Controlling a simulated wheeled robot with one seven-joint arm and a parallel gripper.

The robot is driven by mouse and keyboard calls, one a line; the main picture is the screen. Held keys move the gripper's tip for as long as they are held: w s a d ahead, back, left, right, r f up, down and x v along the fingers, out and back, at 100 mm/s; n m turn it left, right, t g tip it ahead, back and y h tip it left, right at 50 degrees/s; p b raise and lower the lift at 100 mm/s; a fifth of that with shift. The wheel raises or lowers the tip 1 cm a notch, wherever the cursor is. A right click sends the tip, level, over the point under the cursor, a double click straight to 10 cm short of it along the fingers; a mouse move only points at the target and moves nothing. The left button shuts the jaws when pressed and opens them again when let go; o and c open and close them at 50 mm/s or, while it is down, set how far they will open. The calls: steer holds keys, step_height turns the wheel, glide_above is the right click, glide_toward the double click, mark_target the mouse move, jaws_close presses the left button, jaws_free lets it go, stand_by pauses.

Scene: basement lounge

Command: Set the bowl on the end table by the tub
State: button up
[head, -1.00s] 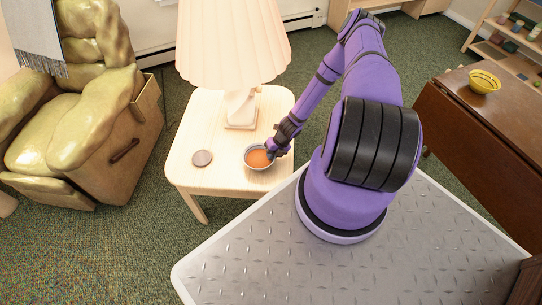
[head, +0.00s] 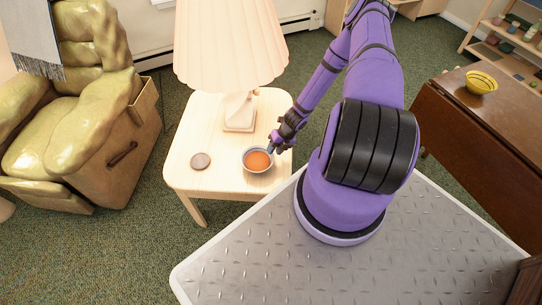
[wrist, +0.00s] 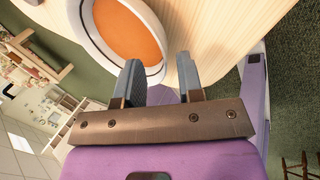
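A small grey-white bowl (head: 257,171) with an orange inside or filling sits upright on the pale wooden end table (head: 215,182). It also shows in the wrist view (wrist: 132,30). A low, round, brownish thing (head: 200,161) lies left of the bowl on the same table; I cannot tell whether it is the tub. My gripper (head: 272,149) is at the bowl's right far side. In the wrist view its two fingers (wrist: 158,72) stand apart, with the bowl's near edge by the fingertips and nothing clamped.
A lamp (head: 238,112) with a pleated shade stands behind the bowl. A yellow bowl (head: 481,82) sits on a brown table (head: 470,125) at right. A green-yellow armchair (head: 60,130) is at left. The end table's front left is clear.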

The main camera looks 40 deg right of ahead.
steer(key=v, duration=0.6)
steer(key=shift+r, duration=0.15)
stand_by(1.2)
